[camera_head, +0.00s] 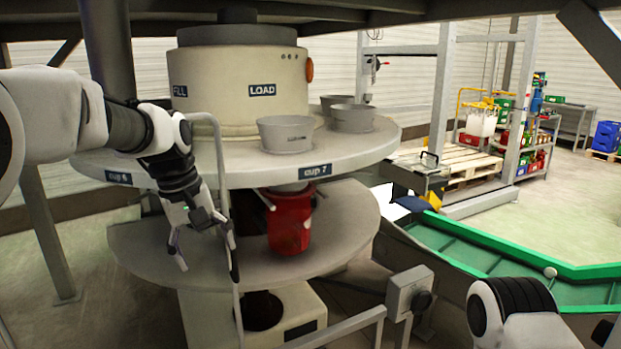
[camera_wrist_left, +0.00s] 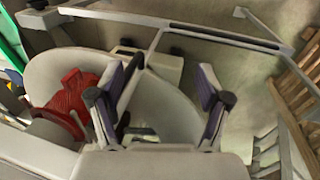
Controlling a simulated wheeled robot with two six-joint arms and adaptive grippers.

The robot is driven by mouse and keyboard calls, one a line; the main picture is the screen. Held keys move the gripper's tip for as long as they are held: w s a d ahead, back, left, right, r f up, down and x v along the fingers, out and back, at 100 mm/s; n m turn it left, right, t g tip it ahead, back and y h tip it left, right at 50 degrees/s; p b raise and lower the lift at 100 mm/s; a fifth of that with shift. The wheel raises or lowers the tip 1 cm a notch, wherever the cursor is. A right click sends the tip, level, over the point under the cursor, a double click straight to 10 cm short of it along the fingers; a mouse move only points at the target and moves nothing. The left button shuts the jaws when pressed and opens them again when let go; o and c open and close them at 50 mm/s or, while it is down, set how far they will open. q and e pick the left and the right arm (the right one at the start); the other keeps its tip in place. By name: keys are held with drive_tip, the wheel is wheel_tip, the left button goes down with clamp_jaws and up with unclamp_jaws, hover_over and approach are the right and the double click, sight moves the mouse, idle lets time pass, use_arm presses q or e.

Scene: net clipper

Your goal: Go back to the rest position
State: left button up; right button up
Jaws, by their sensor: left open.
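My left gripper (camera_head: 207,252) hangs open in front of the round machine, to the left of the red bag (camera_head: 289,218). It holds nothing. In the left wrist view its two fingers (camera_wrist_left: 163,100) are spread apart, with the red bag (camera_wrist_left: 72,98) to their left, clear of them. The red bag hangs under the upper disc (camera_head: 236,160) near the "cup 7" label, above the lower disc (camera_head: 345,228). My right arm shows at the lower right of the head view; its gripper is out of the picture.
Grey cups (camera_head: 286,133) stand on the upper disc. A thin metal rail (camera_head: 236,290) rises close to my left gripper. A grey control box (camera_head: 409,291) is at the front. A green-edged conveyor (camera_head: 470,255) runs along the right. Shelves and crates stand far behind.

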use_arm(q)
drive_tip(key=s+a+f+m, duration=0.1)
drive_tip(key=s+a+f, duration=0.1)
drive_tip(key=f, duration=0.8)
drive_tip(key=s+a+f+g+y, duration=0.1)
drive_tip(key=s+a+f, duration=0.1)
drive_tip(key=f, duration=0.9)
drive_tip(key=s+a+f+m, duration=0.1)
drive_tip(key=s+f, duration=0.1)
drive_tip(key=f, duration=0.8)
drive_tip(key=s+a+f+m, duration=0.1)
drive_tip(key=s+a+f, duration=0.1)
drive_tip(key=s+f, duration=0.9)
drive_tip(key=s+f+m, duration=0.1)
drive_tip(key=s+f, duration=0.1)
drive_tip(key=s, duration=0.6)
drive_tip(key=s+f+m, duration=0.1)
drive_tip(key=s+f, duration=0.1)
drive_tip(key=s, duration=0.6)
drive_tip(key=shift+s+f+m+y, duration=0.3)
drive_tip(key=shift+f+m+y, duration=0.1)
drive_tip(key=shift+a, duration=0.1)
drive_tip(key=shift+w, duration=0.1)
drive_tip(key=c, duration=0.3)
